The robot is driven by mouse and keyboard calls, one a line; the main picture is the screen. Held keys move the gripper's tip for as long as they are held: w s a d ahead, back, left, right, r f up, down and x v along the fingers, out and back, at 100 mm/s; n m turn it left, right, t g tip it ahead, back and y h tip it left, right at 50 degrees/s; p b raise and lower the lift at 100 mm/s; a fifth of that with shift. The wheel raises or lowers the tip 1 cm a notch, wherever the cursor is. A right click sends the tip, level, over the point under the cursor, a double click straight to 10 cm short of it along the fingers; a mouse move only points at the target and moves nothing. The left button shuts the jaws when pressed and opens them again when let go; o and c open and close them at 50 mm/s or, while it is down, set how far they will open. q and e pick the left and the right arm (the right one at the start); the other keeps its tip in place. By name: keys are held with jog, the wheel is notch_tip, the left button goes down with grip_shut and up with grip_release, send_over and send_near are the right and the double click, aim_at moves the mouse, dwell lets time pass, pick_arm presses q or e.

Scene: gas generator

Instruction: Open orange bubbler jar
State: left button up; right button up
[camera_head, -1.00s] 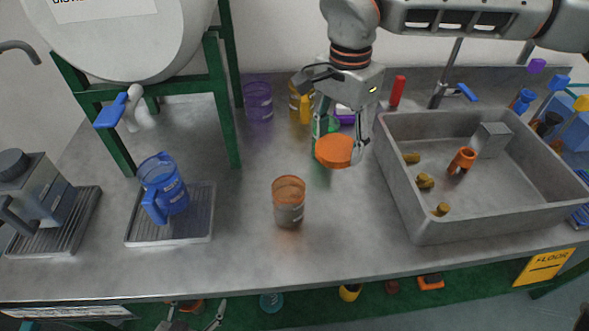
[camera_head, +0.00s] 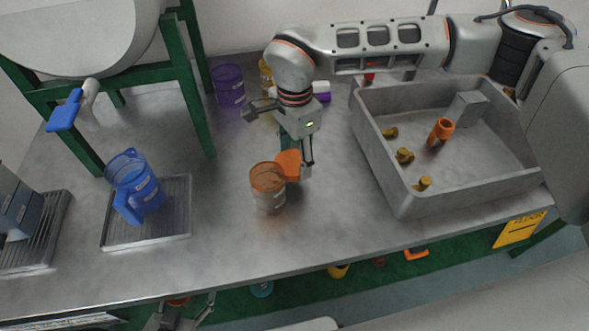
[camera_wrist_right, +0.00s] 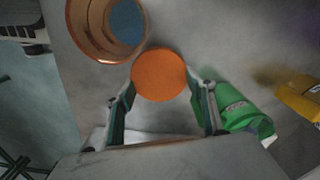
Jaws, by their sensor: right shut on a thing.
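The orange bubbler jar (camera_head: 268,192) stands upright on the grey bench, an amber see-through cup with its top open. It also shows at the top of the right wrist view (camera_wrist_right: 88,28), with a blue patch seen inside its rim. My right gripper (camera_head: 294,168) is shut on the round orange lid (camera_head: 289,162), which sits between its fingers in the right wrist view (camera_wrist_right: 160,75). In the head view the lid is tilted and overlaps the jar's right rim; I cannot tell if they touch. My left gripper (camera_head: 186,312) shows partly below the bench edge, fingers apart.
A blue jug (camera_head: 135,190) stands on a ribbed tray (camera_head: 165,225) to the left. A grey sink (camera_head: 400,195) with several small fittings is to the right. A purple jar (camera_head: 228,88) stands behind. A green bottle (camera_wrist_right: 238,108) is near my right gripper. The bench front is clear.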

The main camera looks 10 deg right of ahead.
aim_at(294, 171)
jog(key=shift+f, duration=2.6)
jog(key=shift+f, duration=0.1)
jog(key=o, duration=1.2)
jog(key=shift+o, duration=0.2)
notch_tip(294, 171, up, 12)
jog(key=shift+f, duration=0.15)
jog(key=shift+r, duration=0.25)
